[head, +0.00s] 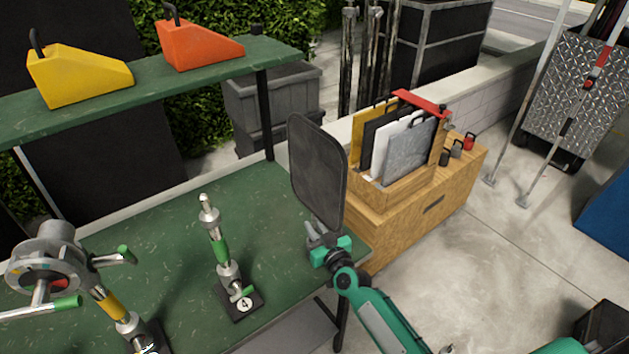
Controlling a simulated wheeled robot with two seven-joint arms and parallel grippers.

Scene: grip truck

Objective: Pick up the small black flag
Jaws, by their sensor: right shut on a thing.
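A small black flag (318,172), a dark panel with rounded corners, stands nearly upright and slightly tilted above the right edge of the green table. My right gripper (322,236) is shut on its lower end, and the green arm reaches in from the lower right. The fingers partly cover the flag's bottom. My left gripper does not show.
A shelf (200,75) above holds yellow (78,77) and orange (198,46) wedges. A wooden cabinet (415,225) with upright panels (410,147) stands right of the flag. Concrete floor is open at right.

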